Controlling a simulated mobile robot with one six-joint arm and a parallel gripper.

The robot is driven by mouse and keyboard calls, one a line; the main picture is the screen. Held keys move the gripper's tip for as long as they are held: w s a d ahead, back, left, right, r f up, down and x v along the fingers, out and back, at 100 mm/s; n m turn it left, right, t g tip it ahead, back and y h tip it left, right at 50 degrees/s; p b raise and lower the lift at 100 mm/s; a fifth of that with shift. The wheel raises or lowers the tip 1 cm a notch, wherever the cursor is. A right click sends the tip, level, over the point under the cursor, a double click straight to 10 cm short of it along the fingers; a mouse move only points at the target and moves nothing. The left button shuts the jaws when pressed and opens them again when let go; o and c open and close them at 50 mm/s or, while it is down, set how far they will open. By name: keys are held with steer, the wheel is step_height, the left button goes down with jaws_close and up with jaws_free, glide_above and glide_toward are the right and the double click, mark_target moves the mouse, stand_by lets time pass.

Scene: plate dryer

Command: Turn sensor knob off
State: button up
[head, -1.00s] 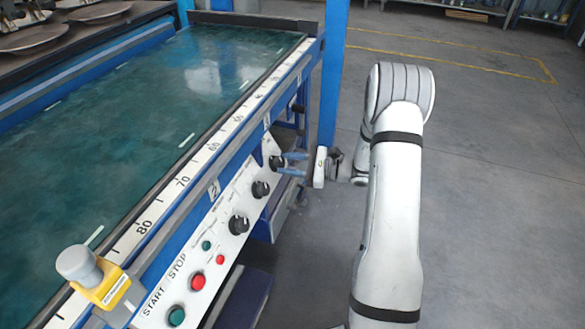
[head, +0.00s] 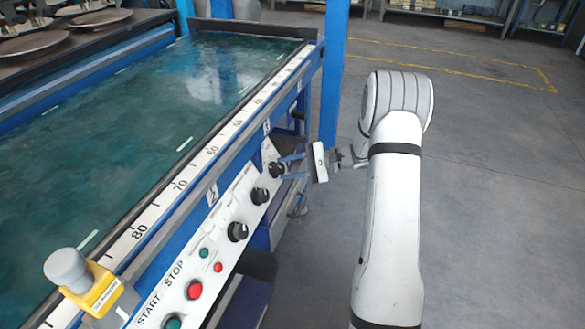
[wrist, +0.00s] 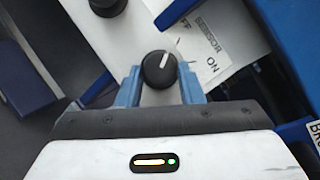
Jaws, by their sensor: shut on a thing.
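The sensor knob (wrist: 159,71) is a round black knob with a white pointer line, on a white panel, between my two blue fingertips in the wrist view. The line points up and slightly right. The label beside it (wrist: 212,48) reads SENSOR, ON and a partly cut word ending in FF, nearer the top. In the head view the knob (head: 276,169) is the farthest of the black knobs on the sloped panel. My gripper (head: 287,166) is shut on it, coming from the right. The fingers partly cover the knob's sides.
Two more black knobs (head: 260,195) (head: 238,231) sit nearer along the panel, then red and green buttons (head: 194,290). A blue post (head: 334,75) rises behind my gripper. The floor to the right is clear.

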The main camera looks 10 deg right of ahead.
steer(key=shift+s+a+f, duration=0.15)
steer(key=shift+a, duration=0.05)
steer(key=o, duration=1)
steer(key=shift+c, duration=0.2)
steer(key=shift+d, duration=0.1)
steer(key=shift+d, duration=0.1)
steer(key=p+v, duration=0.2)
steer(key=v, duration=0.5)
steer(key=shift+d, duration=0.3)
